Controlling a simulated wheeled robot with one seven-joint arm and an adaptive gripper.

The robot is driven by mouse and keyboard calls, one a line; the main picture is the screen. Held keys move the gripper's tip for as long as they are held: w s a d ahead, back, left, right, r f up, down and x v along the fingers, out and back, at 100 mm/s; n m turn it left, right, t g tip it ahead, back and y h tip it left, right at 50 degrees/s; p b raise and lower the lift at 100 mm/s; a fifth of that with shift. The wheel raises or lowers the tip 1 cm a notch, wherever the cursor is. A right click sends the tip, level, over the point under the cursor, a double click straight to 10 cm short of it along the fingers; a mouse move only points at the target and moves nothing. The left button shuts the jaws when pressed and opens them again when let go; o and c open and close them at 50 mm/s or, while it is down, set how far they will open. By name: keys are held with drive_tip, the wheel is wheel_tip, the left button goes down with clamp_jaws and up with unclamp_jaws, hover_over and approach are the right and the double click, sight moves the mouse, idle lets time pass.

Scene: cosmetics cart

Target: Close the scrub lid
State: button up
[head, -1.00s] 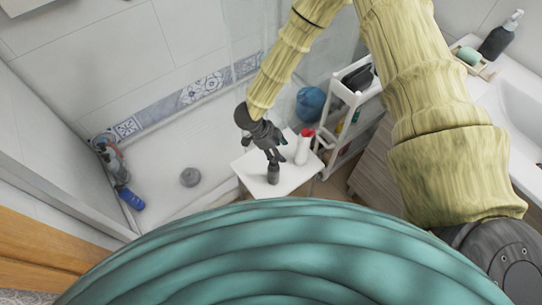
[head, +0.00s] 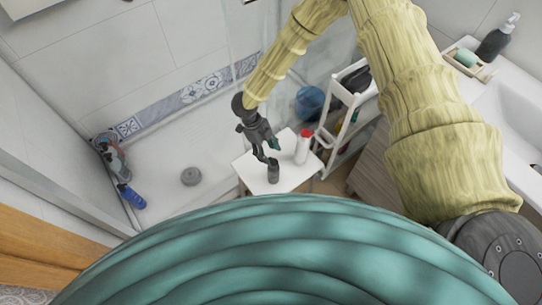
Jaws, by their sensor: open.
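A small dark grey jar (head: 273,175) stands upright near the front edge of the white cart top (head: 290,184). It may be the scrub; at this size I cannot tell the state of its lid. A white bottle with a red cap (head: 302,148) stands behind it to the right. My gripper (head: 269,153) is open, its fingers pointing down just above the jar's top. One finger comes down close to the jar; I cannot tell if it touches. Nothing shows between the fingers.
A white shelf rack (head: 345,105) with bottles stands right of the cart, beside a blue round thing (head: 309,103). A basin with a soap dish (head: 472,64) is at right.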

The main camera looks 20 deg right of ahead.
sight(273, 161)
drive_tip(key=shift+p+x, duration=0.3)
drive_tip(key=shift+x, duration=1.55)
drive_tip(key=c, duration=1)
drive_tip(key=shift+f+b, duration=0.2)
drive_tip(key=shift+b, duration=0.15)
drive_tip(key=shift+r+g, duration=0.1)
drive_tip(key=shift+g, duration=0.2)
